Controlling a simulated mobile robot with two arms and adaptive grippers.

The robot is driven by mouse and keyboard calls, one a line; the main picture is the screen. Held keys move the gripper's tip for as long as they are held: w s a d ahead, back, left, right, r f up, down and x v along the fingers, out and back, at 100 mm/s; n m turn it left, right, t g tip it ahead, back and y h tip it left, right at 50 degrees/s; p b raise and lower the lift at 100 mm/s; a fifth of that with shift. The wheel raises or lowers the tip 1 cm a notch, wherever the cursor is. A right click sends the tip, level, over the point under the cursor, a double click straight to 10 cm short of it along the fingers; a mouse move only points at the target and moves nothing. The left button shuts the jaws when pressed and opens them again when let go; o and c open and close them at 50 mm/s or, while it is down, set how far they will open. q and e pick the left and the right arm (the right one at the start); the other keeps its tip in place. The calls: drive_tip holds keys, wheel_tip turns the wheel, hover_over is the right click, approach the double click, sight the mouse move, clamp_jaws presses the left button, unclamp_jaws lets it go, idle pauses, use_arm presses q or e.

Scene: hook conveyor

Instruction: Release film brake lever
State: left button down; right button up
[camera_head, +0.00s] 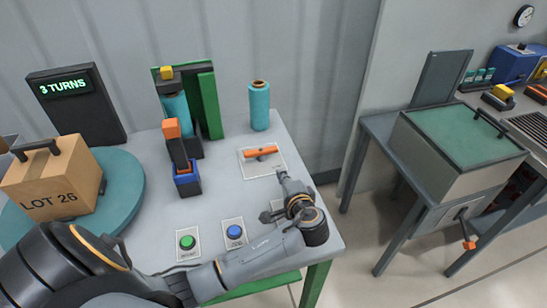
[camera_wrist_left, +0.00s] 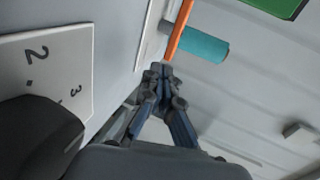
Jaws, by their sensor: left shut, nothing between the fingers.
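An orange lever (camera_head: 261,152) lies nearly level across a white plate (camera_head: 250,170) on the grey table in the head view. It also shows as an orange bar (camera_wrist_left: 180,28) in the left wrist view, beyond the fingertips. My left gripper (camera_head: 282,176) is shut and empty, just to the near right of the lever plate, apart from the lever in the head view. Its closed fingertips (camera_wrist_left: 160,70) show in the left wrist view. A second orange-topped lever (camera_head: 171,128) stands upright on a dark post with a blue base, in front of a teal film roll (camera_head: 176,107).
A spare teal roll (camera_head: 259,112) stands behind the lever plate. A green button (camera_head: 187,242) and a blue button (camera_head: 234,231) lie near my forearm. A numbered dial plate (camera_wrist_left: 75,60) is beside the gripper. A carton (camera_head: 55,180) sits on the turntable (camera_head: 123,195) at left.

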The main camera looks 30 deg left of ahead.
sight(274, 166)
use_arm(q)
drive_tip(key=x, duration=0.2)
drive_tip(key=p+x, duration=0.1)
drive_tip(key=x, duration=0.2)
drive_tip(key=r+x, duration=0.1)
drive_tip(key=x, duration=0.2)
drive_tip(key=shift+w, duration=0.1)
drive_tip(key=shift+w+a+f+p, duration=0.1)
drive_tip(key=shift+w+a+p, duration=0.3)
drive_tip(key=shift+a, duration=0.15)
drive_tip(key=shift+f, duration=0.1)
